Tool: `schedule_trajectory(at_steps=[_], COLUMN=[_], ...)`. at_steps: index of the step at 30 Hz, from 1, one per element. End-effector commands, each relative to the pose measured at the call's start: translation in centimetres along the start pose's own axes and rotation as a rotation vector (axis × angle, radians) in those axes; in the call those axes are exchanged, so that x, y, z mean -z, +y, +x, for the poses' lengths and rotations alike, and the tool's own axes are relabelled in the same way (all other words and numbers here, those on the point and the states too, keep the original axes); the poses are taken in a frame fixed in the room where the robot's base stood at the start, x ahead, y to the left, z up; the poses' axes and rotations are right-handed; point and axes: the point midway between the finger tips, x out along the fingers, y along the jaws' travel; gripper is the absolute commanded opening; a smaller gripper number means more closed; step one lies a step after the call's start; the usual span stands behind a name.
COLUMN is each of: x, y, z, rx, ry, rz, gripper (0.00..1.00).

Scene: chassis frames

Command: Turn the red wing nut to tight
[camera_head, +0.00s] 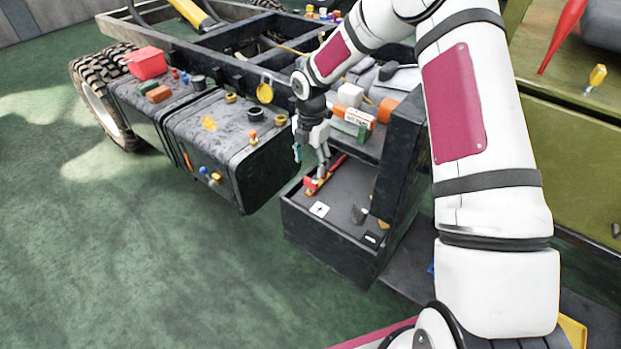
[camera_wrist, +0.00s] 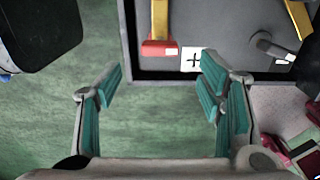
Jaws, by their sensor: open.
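A red piece (camera_head: 311,185) with a yellow bar lies on the floor of the open dark box (camera_head: 300,226), by its left edge. It may be the red wing nut, but I cannot make out wings. In the wrist view the red piece (camera_wrist: 158,48) sits at the top middle, beside a white plus-marked tile (camera_wrist: 193,60). My gripper (camera_head: 311,160) hangs over the box's left edge, pointing down, open and empty. In the wrist view my gripper (camera_wrist: 163,82) has its teal fingers spread wide, with the red piece beyond the fingertips.
A grey lever-like part (camera_wrist: 268,45) and another yellow bar (camera_wrist: 298,18) are in the box. Small boxes (camera_head: 354,116) crowd the back. A dark tank (camera_head: 225,135) with loose parts stands left. A tall black panel (camera_head: 402,150) rises right. The green floor at left is clear.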

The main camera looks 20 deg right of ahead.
Motion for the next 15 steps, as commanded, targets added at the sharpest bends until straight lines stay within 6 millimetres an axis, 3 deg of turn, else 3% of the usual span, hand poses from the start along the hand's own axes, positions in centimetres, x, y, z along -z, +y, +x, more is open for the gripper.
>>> schedule_trajectory(at_steps=[6,15], x=[0.1,0.0], y=[0.0,0.0], z=[4.1,6.7], rx=[0.001,0.0], ry=[0.002,0.0], rz=[-0.002,0.002], gripper=[0.62,0.62])
